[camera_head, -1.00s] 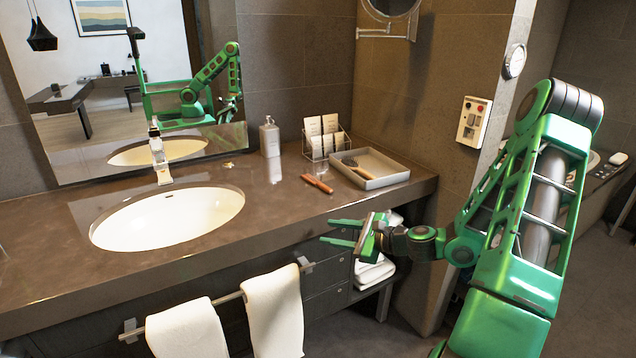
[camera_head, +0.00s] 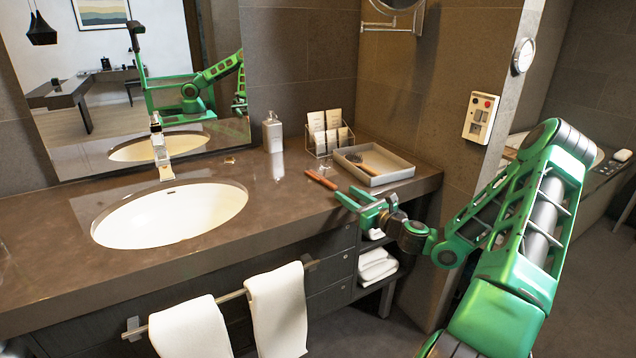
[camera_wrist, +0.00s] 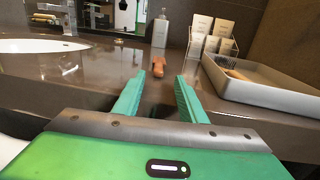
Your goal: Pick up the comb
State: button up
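The comb appears to be the slim reddish-brown piece (camera_head: 321,180) lying on the counter, left of the tray. In the wrist view it shows end-on as an orange-brown shape (camera_wrist: 158,66), beyond the fingertips and roughly between them. My gripper (camera_head: 345,192) is at the counter's front edge, just to the right of and nearer than the comb. In the wrist view my gripper (camera_wrist: 160,80) is open, with its two green fingers apart and nothing between them. The comb's teeth cannot be made out.
A grey tray (camera_head: 398,174) with a brush (camera_head: 358,162) in it stands right of the comb. A clear card holder (camera_head: 330,140) and a soap dispenser (camera_head: 272,134) stand behind. The sink (camera_head: 170,215) is at the left. Towels (camera_head: 278,310) hang below the counter's front.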

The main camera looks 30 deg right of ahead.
aim_at(336, 188)
jog(key=shift+w+a+f, duration=0.1)
jog(key=shift+w+a, duration=0.15)
jog(key=shift+w, duration=1.05)
jog(key=shift+w+a+f, duration=0.1)
jog(key=shift+w+a, duration=0.1)
jog(key=shift+w, duration=1.05)
grip_shut()
